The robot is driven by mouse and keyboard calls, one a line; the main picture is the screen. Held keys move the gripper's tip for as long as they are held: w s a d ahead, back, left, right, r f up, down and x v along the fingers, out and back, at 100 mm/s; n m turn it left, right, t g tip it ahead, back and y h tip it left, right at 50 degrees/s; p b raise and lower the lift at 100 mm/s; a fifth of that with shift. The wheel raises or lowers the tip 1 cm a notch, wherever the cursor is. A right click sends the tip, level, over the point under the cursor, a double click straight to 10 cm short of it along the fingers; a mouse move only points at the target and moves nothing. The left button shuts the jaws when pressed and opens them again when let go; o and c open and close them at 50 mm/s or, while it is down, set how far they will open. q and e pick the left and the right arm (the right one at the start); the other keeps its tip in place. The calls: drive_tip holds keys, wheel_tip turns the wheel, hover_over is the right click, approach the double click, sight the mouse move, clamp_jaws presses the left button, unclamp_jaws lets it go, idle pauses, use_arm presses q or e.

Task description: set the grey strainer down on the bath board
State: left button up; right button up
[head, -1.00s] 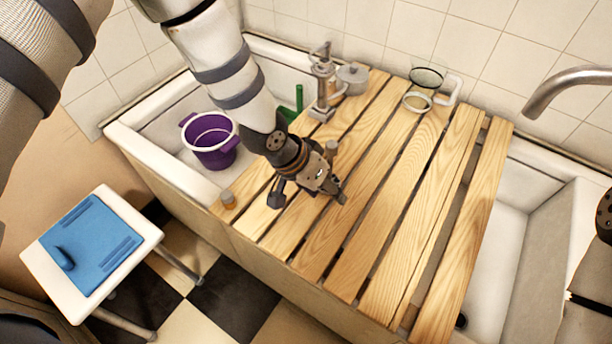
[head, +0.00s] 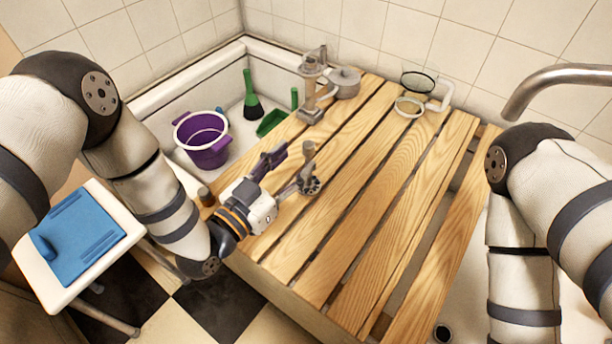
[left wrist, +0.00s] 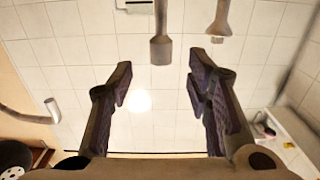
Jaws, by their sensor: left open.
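The grey strainer (head: 309,158) stands upright on the bath board (head: 372,205), its round holed base down on the slats and its knobbed stem up. My left gripper (head: 289,170) is open at the board's front left, its fingers low over the slats and pointing at the strainer. In the left wrist view the strainer's knob (left wrist: 161,50) shows centred between and beyond the spread fingertips, with a gap on both sides. In the head view a finger partly overlaps the base, so contact there is hard to tell. My right gripper is out of view.
A grey hand-cranked device (head: 313,85), a lidded pot (head: 345,82) and a glass jar with a white handle (head: 410,107) stand at the board's back. A small brown cylinder (head: 206,196) is at its left edge. A purple bucket (head: 203,140) is in the basin. The board's middle and right are clear.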

sight(305, 149)
use_arm(q)
drive_tip(key=x, duration=0.6)
drive_tip(key=shift+r, duration=0.15)
drive_tip(key=shift+a, duration=0.1)
clamp_jaws()
